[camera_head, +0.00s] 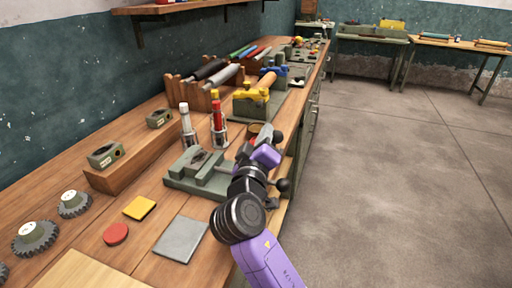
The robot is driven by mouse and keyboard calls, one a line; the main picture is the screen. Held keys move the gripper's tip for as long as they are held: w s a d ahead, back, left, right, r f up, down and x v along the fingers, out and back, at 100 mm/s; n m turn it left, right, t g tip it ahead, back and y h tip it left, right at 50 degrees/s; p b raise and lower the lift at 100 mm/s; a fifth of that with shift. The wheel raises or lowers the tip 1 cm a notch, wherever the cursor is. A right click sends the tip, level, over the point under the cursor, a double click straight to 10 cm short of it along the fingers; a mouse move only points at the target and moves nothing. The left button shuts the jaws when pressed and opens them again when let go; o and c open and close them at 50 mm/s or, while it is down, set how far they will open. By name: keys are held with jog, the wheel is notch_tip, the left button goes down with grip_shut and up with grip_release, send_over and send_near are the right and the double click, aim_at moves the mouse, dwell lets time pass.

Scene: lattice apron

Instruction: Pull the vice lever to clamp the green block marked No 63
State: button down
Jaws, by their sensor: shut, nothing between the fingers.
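A grey-green vice (181,184) sits near the bench's front edge. Something pale and dark lies between its jaws, too small to identify. A dark ball knob (283,186), apparently on the vice lever, shows just right of my wrist; the rest of the lever is hidden by my arm. Green blocks with pale labels stand on a wooden riser: one at the front (105,155) and one farther back (159,118). I cannot read No 63 on either. My gripper (265,132) is shut and empty, beyond the vice to the right, over the bench edge.
Red and white bottles (217,128) stand in holders behind the vice. A yellow-topped fixture (250,100) is farther back. Gears (35,236), a yellow square (139,208), a red disc (115,234) and a grey plate (181,239) lie in front. The floor (400,190) at right is clear.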

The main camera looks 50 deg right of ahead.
aim_at(277, 139)
jog(key=shift+s+d+f+m+g+h+b, duration=0.15)
jog(key=shift+s+f+m+b, duration=0.25)
jog(key=shift+m+b, duration=0.5)
jog(key=shift+s+d+f+m+g+h+b, duration=0.15)
jog(key=shift+s+m+b, duration=0.4)
jog(key=shift+b, duration=0.55)
jog(key=shift+s+d+f+m+b, duration=0.2)
jog(key=shift+s+f+m+b, duration=0.2)
jog(key=shift+m+b, duration=0.5)
jog(key=shift+s+d, duration=0.1)
jog(key=shift+r, duration=0.35)
jog(key=s+a+r+p, duration=0.1)
jog(key=a, duration=0.8)
jog(key=shift+s+a+r, duration=0.15)
jog(key=shift+s+r, duration=0.2)
jog(key=shift+r, duration=0.05)
